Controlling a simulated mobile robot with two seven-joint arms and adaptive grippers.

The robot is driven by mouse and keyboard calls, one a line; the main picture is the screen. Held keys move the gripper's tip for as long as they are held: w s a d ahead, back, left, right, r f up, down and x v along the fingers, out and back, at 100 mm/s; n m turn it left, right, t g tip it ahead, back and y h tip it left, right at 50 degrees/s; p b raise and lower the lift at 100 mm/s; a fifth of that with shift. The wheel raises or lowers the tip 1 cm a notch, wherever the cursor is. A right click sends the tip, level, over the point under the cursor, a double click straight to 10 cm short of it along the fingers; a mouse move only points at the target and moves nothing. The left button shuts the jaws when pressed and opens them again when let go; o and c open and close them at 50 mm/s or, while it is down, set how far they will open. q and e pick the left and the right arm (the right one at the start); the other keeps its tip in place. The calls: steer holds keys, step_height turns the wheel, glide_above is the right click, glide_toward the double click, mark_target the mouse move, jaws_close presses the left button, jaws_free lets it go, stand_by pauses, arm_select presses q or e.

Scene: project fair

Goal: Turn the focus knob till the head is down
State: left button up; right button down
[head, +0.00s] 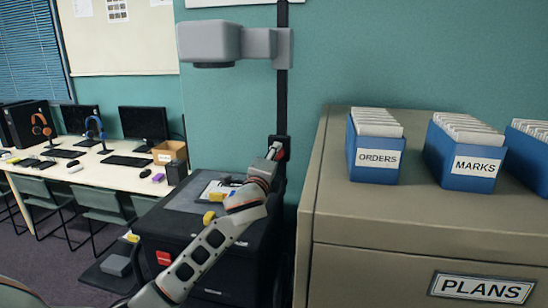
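The overhead projector's grey head (212,42) is high up, joined by a bracket to the dark upright post (283,95). It hangs well above the projector's dark base (205,262) and its flat top. A dark block with a red part (282,155), perhaps the focus knob, is lower on the post. My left arm reaches up from the bottom left, and my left gripper (274,151) is at this block. It seems to touch it, but the fingers are too small to tell open from shut. The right gripper is not in view.
A tan cabinet (420,230) marked PLANS stands close on the right, with blue card boxes (373,168) on top. A long table (100,173) with monitors and headphones is at the left, chairs in front. A grey box (116,265) lies low beside the base.

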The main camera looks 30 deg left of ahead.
arm_select(q)
steer(key=shift+d+n+y, duration=0.1)
steer(key=shift+n+y, duration=0.4)
steer(key=shift+n, duration=3.6)
steer(key=o, duration=1.1)
